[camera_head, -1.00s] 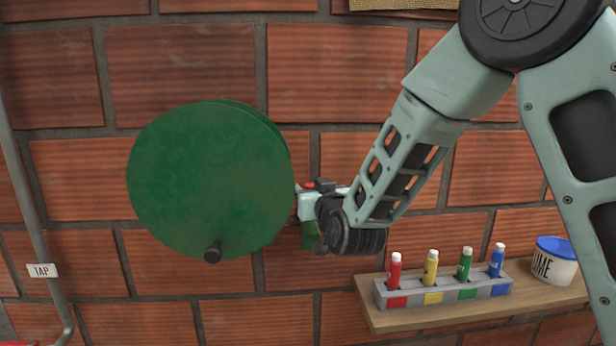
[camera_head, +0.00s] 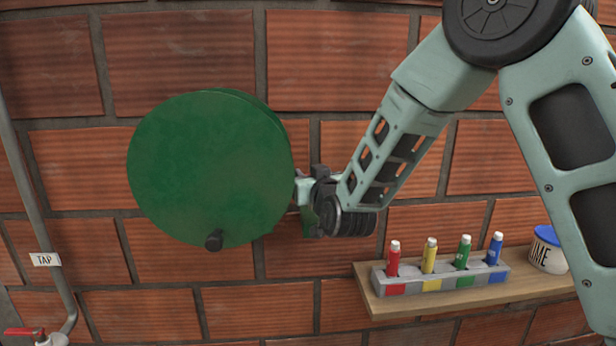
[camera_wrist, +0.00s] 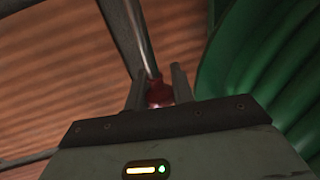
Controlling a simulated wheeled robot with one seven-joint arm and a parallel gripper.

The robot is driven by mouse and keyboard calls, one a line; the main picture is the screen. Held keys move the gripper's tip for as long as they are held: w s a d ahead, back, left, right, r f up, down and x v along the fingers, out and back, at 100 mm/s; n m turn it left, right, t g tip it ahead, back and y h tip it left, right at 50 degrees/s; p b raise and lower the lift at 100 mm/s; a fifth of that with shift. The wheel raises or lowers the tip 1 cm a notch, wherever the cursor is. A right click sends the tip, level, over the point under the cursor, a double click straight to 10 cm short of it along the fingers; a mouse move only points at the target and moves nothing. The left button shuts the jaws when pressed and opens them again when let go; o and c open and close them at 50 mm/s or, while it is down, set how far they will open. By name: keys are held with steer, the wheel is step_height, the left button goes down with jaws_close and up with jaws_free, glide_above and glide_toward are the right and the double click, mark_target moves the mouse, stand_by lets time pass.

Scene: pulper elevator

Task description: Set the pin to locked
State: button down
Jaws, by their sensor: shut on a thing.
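The pin shows in the wrist view as a thin metal rod with a red knob (camera_wrist: 158,93) at its near end. My gripper (camera_wrist: 159,80) has its two fingers on either side of the red knob and is shut on it. The rod runs away from the fingers toward the top of the picture. In the head view my gripper (camera_head: 304,189) is at the right edge of the green wheel (camera_head: 205,165), with its fingertips mostly hidden. The pin cannot be made out there, so whether it sits locked cannot be told.
A wooden shelf (camera_head: 450,298) at lower right holds coloured tubes in a rack (camera_head: 440,280) and a blue-lidded tub (camera_head: 548,250). A pipe with a red tap (camera_head: 25,331) is at left.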

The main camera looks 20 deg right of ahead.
steer(key=shift+f+b, duration=1.4)
steer(key=shift+b, duration=0.15)
steer(key=shift+s, duration=0.1)
steer(key=c, duration=1.2)
jaws_free()
steer(key=shift+o, duration=0.2)
steer(key=s+b, duration=1.1)
steer(key=s, duration=0.6)
steer(key=shift+s+d+b, duration=0.15)
steer(key=shift+d+b, duration=0.1)
steer(key=shift+b, duration=0.05)
